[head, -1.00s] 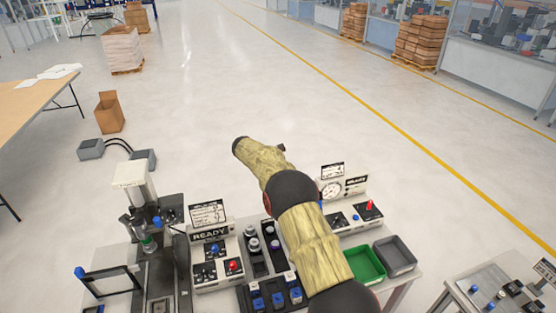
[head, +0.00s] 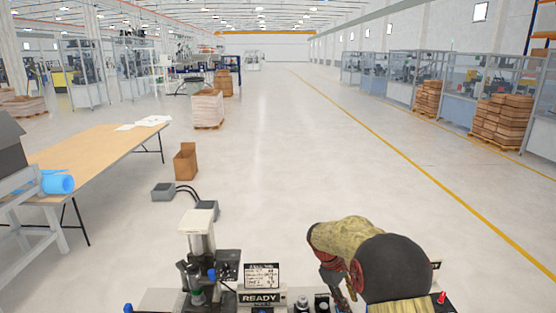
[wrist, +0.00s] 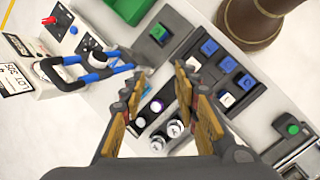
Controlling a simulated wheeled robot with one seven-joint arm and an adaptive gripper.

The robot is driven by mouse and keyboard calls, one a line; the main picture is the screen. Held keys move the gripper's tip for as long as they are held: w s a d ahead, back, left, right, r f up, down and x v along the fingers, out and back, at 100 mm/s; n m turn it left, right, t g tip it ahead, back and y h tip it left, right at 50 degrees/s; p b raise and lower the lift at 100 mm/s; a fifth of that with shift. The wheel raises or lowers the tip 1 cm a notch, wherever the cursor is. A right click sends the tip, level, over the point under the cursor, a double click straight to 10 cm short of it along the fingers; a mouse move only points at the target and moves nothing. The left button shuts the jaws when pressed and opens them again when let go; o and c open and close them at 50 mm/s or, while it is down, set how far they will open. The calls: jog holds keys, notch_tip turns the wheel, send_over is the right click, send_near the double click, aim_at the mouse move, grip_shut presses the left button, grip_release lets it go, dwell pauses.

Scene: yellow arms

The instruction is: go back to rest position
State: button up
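My gripper (wrist: 159,82) points down over the workbench (wrist: 185,20) in the wrist view. Its two fingers stand apart with nothing between them, so it is open and empty. In the head view my gripper (head: 342,290) hangs below my bent yellow arm at the bottom right of centre, partly hidden by the arm. Below the fingers in the wrist view is a dark tray with several silver-topped round parts (wrist: 174,127). A second dark tray with several blue blocks (wrist: 209,46) lies to its right.
A READY sign (head: 260,298) and a press (head: 197,250) stand left of the arm. A wooden table (head: 90,160) is at left; open floor lies beyond.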

jog(key=s+a+r+m+t+y+b, duration=0.1)
jog(key=s+a+r+m+y+b, duration=0.2)
jog(key=s, duration=0.7)
jog(key=s+a+r+m+t+b, duration=0.1)
jog(key=s+m+b, duration=0.4)
jog(key=s, duration=0.5)
jog(key=s+f+t+b, duration=0.2)
jog(key=s+b, duration=0.5)
jog(key=s, duration=0.1)
jog(key=s+f+m+t+y+b, duration=0.1)
jog(key=s+f+t+b, duration=0.1)
jog(key=s+b, duration=0.6)
jog(key=shift+s+f+t+y, duration=0.3)
jog(key=shift+s+f+t, duration=0.15)
jog(key=shift+s, duration=0.3)
